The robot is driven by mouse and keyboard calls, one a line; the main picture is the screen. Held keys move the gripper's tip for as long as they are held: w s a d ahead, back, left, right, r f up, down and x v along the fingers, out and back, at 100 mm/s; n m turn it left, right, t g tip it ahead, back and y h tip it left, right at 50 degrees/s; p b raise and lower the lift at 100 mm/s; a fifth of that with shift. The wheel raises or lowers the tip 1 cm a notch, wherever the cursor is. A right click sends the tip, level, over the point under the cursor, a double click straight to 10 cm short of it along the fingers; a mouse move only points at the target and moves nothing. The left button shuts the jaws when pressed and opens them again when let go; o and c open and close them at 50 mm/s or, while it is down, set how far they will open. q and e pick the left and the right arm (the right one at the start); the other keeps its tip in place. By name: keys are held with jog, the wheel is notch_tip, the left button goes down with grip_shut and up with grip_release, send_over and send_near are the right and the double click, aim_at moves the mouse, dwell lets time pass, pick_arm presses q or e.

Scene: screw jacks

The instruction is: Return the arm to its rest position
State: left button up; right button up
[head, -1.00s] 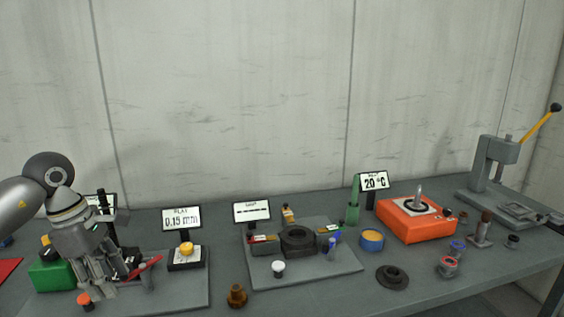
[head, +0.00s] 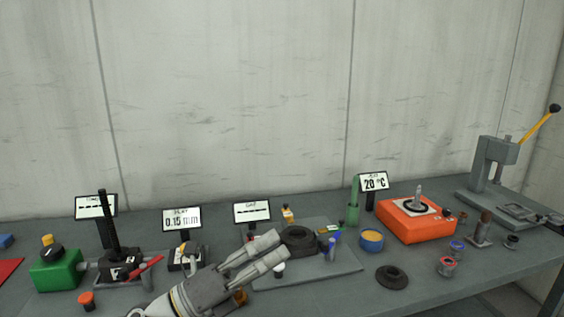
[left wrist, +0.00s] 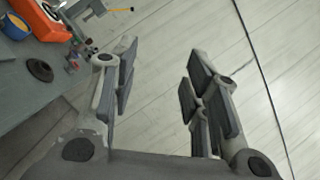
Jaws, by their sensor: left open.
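My left gripper (head: 265,254) shows in the lower middle of the head view, its fingers pointing up and to the right. It is in front of the grey plate with the dark ring and hides part of it. In the left wrist view the left gripper (left wrist: 158,95) is open, with nothing between its fingers and pale floor behind them. My right gripper is not in view.
The grey bench (head: 320,290) holds a green box (head: 55,270), a black device with a red lever (head: 122,266), a dark ring (head: 298,240), a blue bowl (head: 371,240), an orange heater (head: 415,222), a dark flanged disc (head: 392,277) and a grey press (head: 495,165). Several small displays stand at the back.

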pick_arm(q)
jog(key=w+a+f+n+t+y, duration=0.25)
jog(key=a+n+t+y, duration=0.3)
jog(key=n, duration=0.45)
jog(key=w+a+f+n+t+y, duration=0.1)
jog(key=a+f+n+t+y, duration=0.3)
jog(key=n+y, duration=0.5)
jog(key=s+a+f+n+g+y, duration=0.2)
jog(key=s+a+f+n, duration=0.1)
jog(key=f+n, duration=0.3)
jog(key=s+a+f+n+g+y, duration=0.25)
jog(key=a+f+n, duration=0.2)
jog(key=f, duration=0.25)
jog(key=s+a+f+n+g, duration=0.1)
jog(key=s+f+n+g, duration=0.3)
jog(key=s+f+g, duration=0.55)
jog(key=s+f+n+g, duration=0.2)
jog(key=s+f+n, duration=0.35)
jog(key=s, duration=0.95)
notch_tip(320, 180, down, 28)
jog(key=m+g, duration=0.1)
jog(key=m, duration=0.1)
jog(key=s+a+f+g, duration=0.1)
jog(key=s+a+f, duration=0.2)
jog(key=s+f, duration=1.3)
jog(key=shift+s+m+y, duration=0.3)
jog(key=shift+s, duration=0.3)
